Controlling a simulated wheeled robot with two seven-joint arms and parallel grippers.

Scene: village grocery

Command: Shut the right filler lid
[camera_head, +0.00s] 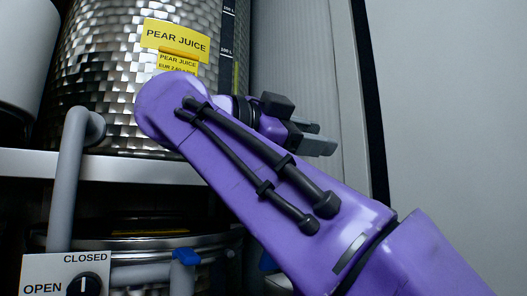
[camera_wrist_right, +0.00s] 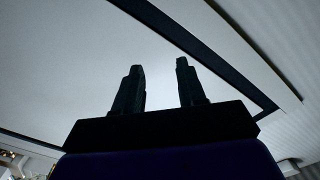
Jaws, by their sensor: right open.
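My right gripper (camera_head: 326,137) is open and empty, in front of the pale panel to the right of the pear juice tank (camera_head: 110,75). In the right wrist view its two fingers (camera_wrist_right: 160,66) stand apart with nothing between them, against a pale surface with a dark strip. I cannot make out a right filler lid for certain in either view. Below the shelf, a second metal vessel (camera_head: 150,243) shows a round rim with a blue piece (camera_head: 186,256) at its front. My purple right arm hides part of the tank and the shelf. My left gripper is not in view.
A metal shelf edge (camera_head: 110,168) runs under the tank. Grey pipes (camera_head: 67,185) and a dial panel marked open and closed (camera_head: 62,276) stand at lower left. A dark upright strip (camera_head: 369,100) borders a bare pale wall (camera_head: 455,110) on the right.

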